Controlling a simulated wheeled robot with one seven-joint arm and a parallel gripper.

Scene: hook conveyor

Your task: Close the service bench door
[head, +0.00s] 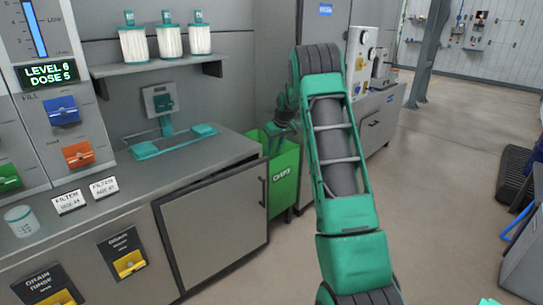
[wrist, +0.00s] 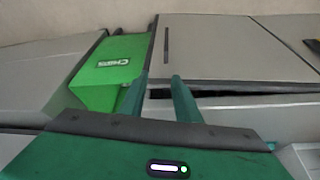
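The service bench door (head: 215,233) is a flat grey panel with a dark edge and a dark upright handle (head: 262,191) near its right side. It stands a little ajar from the bench front. In the wrist view the door (wrist: 225,48) lies ahead, with its handle (wrist: 166,45) at its left and a dark gap along its near edge. My gripper (head: 280,132) is above the green bin, beyond the bench's right end, partly hidden by my arm. In the wrist view its two green fingers (wrist: 160,92) are apart with nothing between them, seen just below the door's handle side.
The green chips bin (head: 286,172) stands just right of the bench (head: 130,185); it also shows in the wrist view (wrist: 112,65). Filters (head: 166,42) stand on a shelf above the bench. Floor in front of the door and to the right is clear (head: 445,200).

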